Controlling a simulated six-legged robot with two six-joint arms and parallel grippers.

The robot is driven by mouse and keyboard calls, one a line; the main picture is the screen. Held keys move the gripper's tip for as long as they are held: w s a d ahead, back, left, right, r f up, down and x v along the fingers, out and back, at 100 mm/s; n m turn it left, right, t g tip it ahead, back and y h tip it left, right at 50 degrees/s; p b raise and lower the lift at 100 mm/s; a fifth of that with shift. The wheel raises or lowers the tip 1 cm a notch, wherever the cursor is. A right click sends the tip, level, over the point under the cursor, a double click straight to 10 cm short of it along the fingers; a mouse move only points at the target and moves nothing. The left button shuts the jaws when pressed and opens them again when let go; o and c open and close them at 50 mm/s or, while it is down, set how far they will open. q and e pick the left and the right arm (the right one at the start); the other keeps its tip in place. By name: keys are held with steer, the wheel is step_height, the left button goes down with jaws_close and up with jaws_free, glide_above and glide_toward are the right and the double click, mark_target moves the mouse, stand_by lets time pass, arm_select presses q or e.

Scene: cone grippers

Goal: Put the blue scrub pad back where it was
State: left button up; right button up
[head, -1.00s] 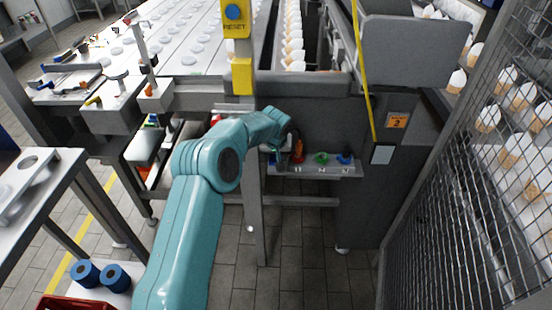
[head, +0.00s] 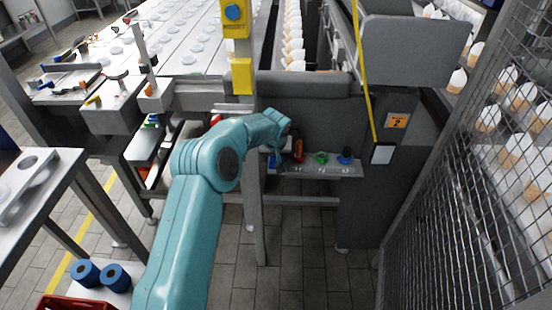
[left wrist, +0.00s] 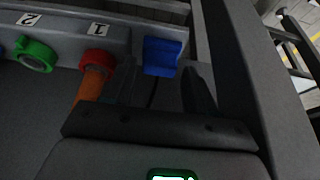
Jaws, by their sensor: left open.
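The blue scrub pad (left wrist: 162,56) is at the shelf's edge in the left wrist view, beside the label "1". It also shows as a small blue patch (head: 273,161) at the left end of the shelf in the head view. My left gripper (left wrist: 160,84) is open, its dark fingers to either side and just short of the pad. Nothing is held between them. I cannot tell how the pad is supported underneath. In the head view the left gripper is small and mostly hidden by its own arm. My right gripper is not in view.
The grey numbered shelf (head: 318,172) also holds a red-orange handled tool (head: 298,152), a green ring-shaped item (head: 321,158) and a dark blue item (head: 345,155). A grey post (head: 252,205) stands close to my left arm. A wire mesh fence (head: 460,200) is at right.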

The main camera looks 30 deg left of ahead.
arm_select(q)
steer(key=v, duration=1)
steer(key=s+d+f+m+g+h, duration=0.1)
steer(key=s+d+f+m+h, duration=0.15)
steer(key=s+d+f, duration=0.55)
steer(key=s+d+f+m+g+h, duration=0.1)
steer(key=s+d+f+h, duration=0.2)
steer(key=d+f, duration=0.7)
steer(key=s+d+f, duration=0.2)
steer(key=s, duration=0.5)
steer(key=s+d+f+g, duration=0.1)
steer(key=s+d+f, duration=0.2)
steer(key=s, duration=0.5)
steer(key=s+d+f, duration=0.2)
steer(key=s+d, duration=0.1)
steer(key=s, duration=0.4)
steer(key=shift+s+m+g+h, duration=0.15)
steer(key=shift+m+g+h, duration=0.2)
steer(key=shift+h, duration=0.1)
steer(key=shift+d+f, duration=0.1)
steer(key=shift+f, duration=0.05)
